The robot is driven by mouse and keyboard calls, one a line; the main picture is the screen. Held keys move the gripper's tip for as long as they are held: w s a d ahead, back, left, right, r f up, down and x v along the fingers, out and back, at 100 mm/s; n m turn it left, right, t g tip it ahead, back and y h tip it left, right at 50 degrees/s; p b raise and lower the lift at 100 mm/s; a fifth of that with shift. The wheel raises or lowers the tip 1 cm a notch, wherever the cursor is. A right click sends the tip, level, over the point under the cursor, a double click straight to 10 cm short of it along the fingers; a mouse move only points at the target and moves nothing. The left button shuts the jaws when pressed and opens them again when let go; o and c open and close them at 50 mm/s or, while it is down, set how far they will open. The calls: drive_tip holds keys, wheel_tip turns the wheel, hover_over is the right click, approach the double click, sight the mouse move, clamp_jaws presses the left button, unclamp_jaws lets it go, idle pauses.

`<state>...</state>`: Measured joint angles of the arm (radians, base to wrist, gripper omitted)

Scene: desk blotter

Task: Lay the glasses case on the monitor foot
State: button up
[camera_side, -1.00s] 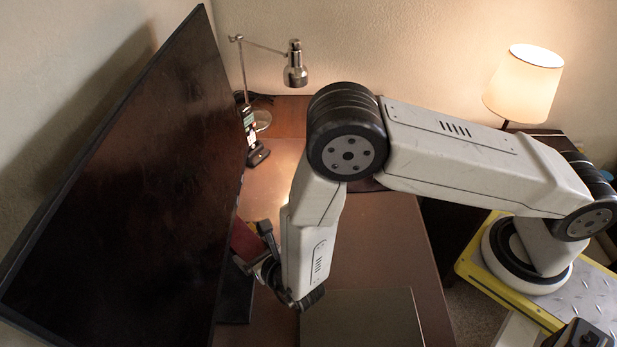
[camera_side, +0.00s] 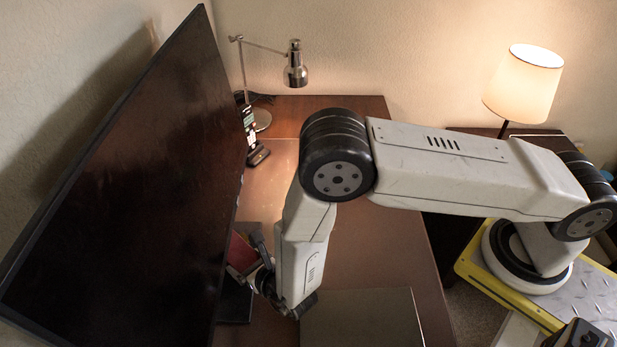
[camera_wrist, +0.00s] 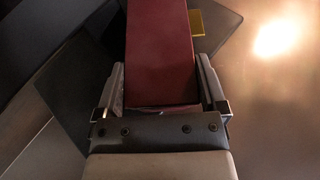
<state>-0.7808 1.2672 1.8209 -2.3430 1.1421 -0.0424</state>
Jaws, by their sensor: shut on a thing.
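The glasses case is a dark red box (camera_wrist: 160,45), held between the two fingers of my gripper (camera_wrist: 160,85) in the wrist view. In the side view the case (camera_side: 241,252) shows partly beside the monitor's edge, with my gripper (camera_side: 256,268) shut on it. The monitor foot is a dark flat plate (camera_wrist: 85,85) below the case in the wrist view. It also shows in the side view (camera_side: 236,304), partly hidden by the monitor screen. I cannot tell whether the case touches the foot.
The large dark monitor (camera_side: 140,180) stands close on the left of my gripper. A grey flat pad (camera_side: 360,318) lies at the front of the desk. A yellow piece (camera_wrist: 195,22) shows beside the case. A metal desk lamp (camera_side: 295,65) and a dark phone-like device (camera_side: 249,125) are at the back.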

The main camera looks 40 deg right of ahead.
drive_tip(key=shift+f, duration=0.15)
drive_tip(key=o, duration=1)
drive_tip(key=shift+c, duration=0.2)
drive_tip(key=shift+s+r, duration=0.1)
drive_tip(key=shift+r, duration=0.1)
drive_tip(key=v, duration=1.1)
drive_tip(key=shift+s+r, duration=0.2)
drive_tip(key=shift+s, duration=0.15)
